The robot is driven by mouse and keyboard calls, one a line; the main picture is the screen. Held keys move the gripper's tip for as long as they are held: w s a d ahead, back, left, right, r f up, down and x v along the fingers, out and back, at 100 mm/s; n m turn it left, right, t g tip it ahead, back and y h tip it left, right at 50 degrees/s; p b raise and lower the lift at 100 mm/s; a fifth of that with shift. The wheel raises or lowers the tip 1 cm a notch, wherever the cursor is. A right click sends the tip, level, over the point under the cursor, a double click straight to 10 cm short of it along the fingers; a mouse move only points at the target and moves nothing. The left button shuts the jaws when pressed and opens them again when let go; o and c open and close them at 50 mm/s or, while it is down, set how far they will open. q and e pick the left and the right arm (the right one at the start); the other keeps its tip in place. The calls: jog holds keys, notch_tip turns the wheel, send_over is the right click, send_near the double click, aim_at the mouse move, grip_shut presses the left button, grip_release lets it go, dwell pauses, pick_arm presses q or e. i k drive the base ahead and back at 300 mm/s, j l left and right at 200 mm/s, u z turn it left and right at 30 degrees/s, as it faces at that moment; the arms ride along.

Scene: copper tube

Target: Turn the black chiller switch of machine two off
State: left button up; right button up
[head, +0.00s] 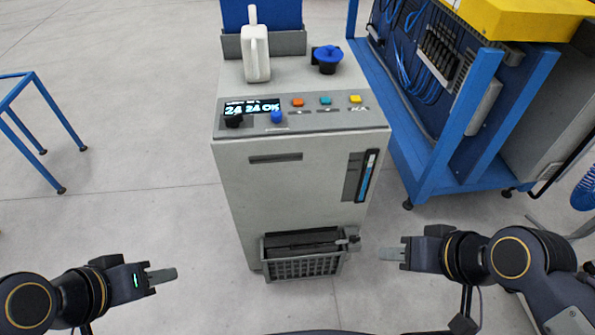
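A grey chiller cabinet (285,185) stands upright in the middle of the head view. Its sloped top panel has a lit display (251,108) reading "24 24 OK". A black switch knob (234,121) sits below the display at the panel's left front edge. A blue knob (277,117) is just right of it. I cannot read the black switch's setting. My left gripper (163,275) is at the lower left, apart from the cabinet. My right gripper (390,254) is at the lower right, beside the front basket and apart from it. Both look empty; their finger gaps are not clear.
Orange (297,102), teal (325,100) and yellow (355,99) buttons line the panel. A white jug (256,55) and blue cap (327,55) are on top. A basket (303,265) juts out low in front.

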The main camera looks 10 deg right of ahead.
aim_at(232, 121)
jog(key=i+j+u, duration=0.25)
jog(key=i, duration=0.15)
jog(key=i+u, duration=0.3)
jog(key=i+j, duration=0.05)
jog(key=i, duration=0.05)
